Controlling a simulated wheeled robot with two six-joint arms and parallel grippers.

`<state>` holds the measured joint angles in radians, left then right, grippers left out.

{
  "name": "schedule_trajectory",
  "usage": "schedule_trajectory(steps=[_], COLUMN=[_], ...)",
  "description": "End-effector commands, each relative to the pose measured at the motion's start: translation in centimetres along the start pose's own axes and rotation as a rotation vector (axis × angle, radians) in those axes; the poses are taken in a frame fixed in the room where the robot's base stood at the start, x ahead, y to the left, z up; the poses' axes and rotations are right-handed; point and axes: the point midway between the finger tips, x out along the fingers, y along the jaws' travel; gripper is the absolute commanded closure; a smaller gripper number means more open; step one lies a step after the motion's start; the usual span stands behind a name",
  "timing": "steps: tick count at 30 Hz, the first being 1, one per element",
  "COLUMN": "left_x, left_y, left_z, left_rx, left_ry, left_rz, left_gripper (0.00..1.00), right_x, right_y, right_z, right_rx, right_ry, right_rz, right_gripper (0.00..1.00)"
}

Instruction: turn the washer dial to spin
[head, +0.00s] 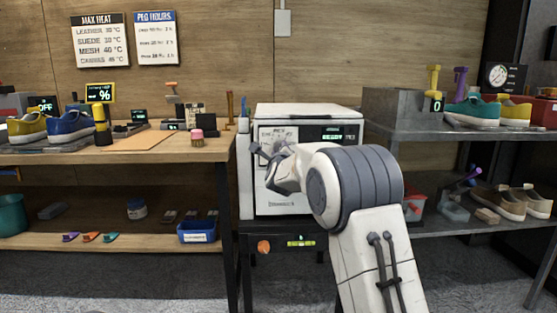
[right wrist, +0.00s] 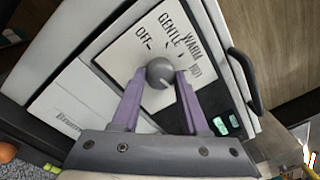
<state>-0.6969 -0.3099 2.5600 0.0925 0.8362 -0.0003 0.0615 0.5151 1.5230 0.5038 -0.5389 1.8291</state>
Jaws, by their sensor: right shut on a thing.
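The washer (head: 308,112) is a white box in the middle of the head view, with a lit green display (head: 333,136) that seems to read READY. My right gripper (head: 264,157) reaches its front panel. In the right wrist view, the purple fingers of the gripper are shut on the round grey dial (right wrist: 160,73), one finger on each side. The dial plate (right wrist: 125,58) shows OFF, GENTLE, WARM and one more label, too unclear to read. A short pale mark shows on the dial. My left gripper is not in view.
A wooden bench (head: 60,157) with sneakers and tools stands left of the washer. A grey metal shelf (head: 420,127) with more shoes stands to its right. The washer's dark handle (right wrist: 246,82) lies near the dial plate. An orange round thing (head: 263,247) is below the washer.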

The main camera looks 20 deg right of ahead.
Motion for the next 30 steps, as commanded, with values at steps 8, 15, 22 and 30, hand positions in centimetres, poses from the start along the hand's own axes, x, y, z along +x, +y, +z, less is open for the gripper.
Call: schedule_trajectory(steps=[8,15,22,30], left_x=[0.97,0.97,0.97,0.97], left_y=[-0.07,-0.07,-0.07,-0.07], left_z=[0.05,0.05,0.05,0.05], left_rx=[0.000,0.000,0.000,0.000], left_ry=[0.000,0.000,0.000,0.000], left_rz=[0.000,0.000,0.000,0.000], left_gripper=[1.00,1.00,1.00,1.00], right_x=[0.01,0.02,0.02,0.02], right_y=[0.15,0.11,0.11,0.05], right_z=[-0.04,-0.01,-0.03,-0.04], right_rx=[0.059,0.067,0.066,0.064], right_ry=[0.002,0.003,0.004,0.003], right_rz=[0.003,0.003,0.003,0.002], right_gripper=[1.00,1.00,0.37,0.26])
